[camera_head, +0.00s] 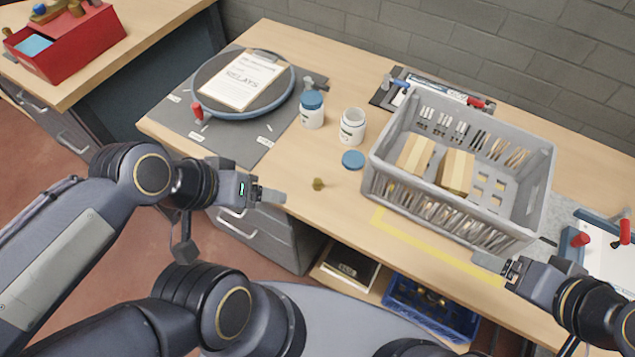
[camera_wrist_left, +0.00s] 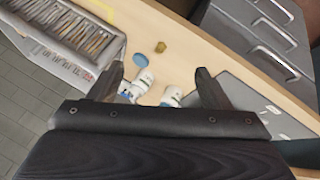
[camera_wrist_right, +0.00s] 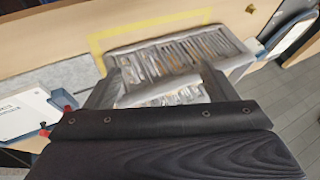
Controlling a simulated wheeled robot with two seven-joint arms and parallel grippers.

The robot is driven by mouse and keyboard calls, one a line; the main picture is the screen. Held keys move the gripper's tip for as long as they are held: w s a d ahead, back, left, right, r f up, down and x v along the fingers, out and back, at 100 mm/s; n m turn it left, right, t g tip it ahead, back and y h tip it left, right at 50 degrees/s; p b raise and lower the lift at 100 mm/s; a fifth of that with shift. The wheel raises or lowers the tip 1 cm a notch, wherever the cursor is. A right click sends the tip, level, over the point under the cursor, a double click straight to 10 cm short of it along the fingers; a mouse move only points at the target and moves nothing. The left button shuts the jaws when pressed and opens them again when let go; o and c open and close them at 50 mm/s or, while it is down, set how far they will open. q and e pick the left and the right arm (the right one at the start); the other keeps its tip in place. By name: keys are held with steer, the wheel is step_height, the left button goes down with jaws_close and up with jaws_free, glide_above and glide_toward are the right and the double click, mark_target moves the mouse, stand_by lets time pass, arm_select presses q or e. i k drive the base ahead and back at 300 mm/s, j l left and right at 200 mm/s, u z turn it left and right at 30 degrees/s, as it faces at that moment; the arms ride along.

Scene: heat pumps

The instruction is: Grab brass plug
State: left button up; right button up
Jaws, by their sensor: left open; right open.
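The small brass plug (camera_head: 319,184) stands on the wooden table near its front edge, left of the grey crate. It also shows in the left wrist view (camera_wrist_left: 160,47), beyond and between the fingers, and in the right wrist view (camera_wrist_right: 250,9) at the top edge. My left gripper (camera_head: 272,195) is open and empty, to the left of the plug and apart from it. Its two fingers show in the left wrist view (camera_wrist_left: 160,85). My right gripper (camera_head: 500,266) is open and empty by the table's front edge, right of the plug and in front of the crate.
A grey crate (camera_head: 376,166) with boxes and several packed items stands right of the plug. A blue lid (camera_head: 353,160), an open white jar (camera_head: 352,127) and a blue-capped jar (camera_head: 312,109) stand behind the plug. A round tray (camera_head: 205,100) with a clipboard lies at left.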

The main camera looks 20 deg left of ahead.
mark_target(318, 185)
steer(key=j+z, duration=0.25)
steer(key=j, duration=1)
steer(key=j+z, duration=0.25)
steer(key=j, duration=1)
steer(key=k, duration=0.05)
